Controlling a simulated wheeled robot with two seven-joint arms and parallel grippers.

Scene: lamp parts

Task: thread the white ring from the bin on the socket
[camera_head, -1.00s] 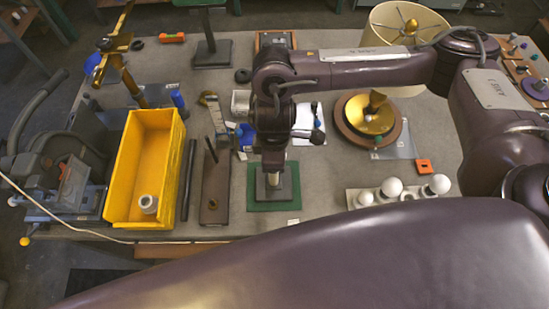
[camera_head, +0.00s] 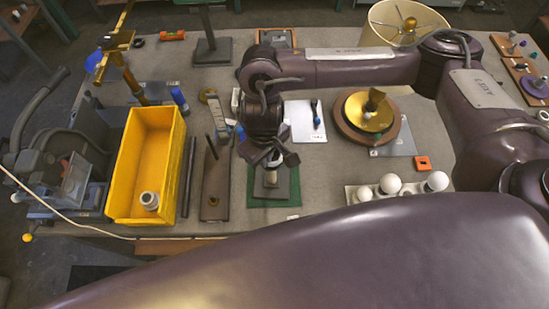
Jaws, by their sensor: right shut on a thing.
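The yellow bin (camera_head: 118,170) stands on the left of the table. A whitish-grey ring-shaped piece (camera_head: 149,201) lies in its near end. The pale socket (camera_head: 270,179) stands on a dark block on a green mat (camera_head: 268,201) at the middle front. My right gripper (camera_head: 270,160) is over the socket, its fingers angled down close to the socket's top. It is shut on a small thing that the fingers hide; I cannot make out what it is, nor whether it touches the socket. My left gripper is out of view.
A dark board with an upright rod (camera_head: 215,185) and a black bar (camera_head: 188,178) lie between bin and socket. A white holder with round bulbs (camera_head: 397,189) and a brass disc on a round base (camera_head: 368,118) stand to the right. An orange square (camera_head: 422,163) lies nearby.

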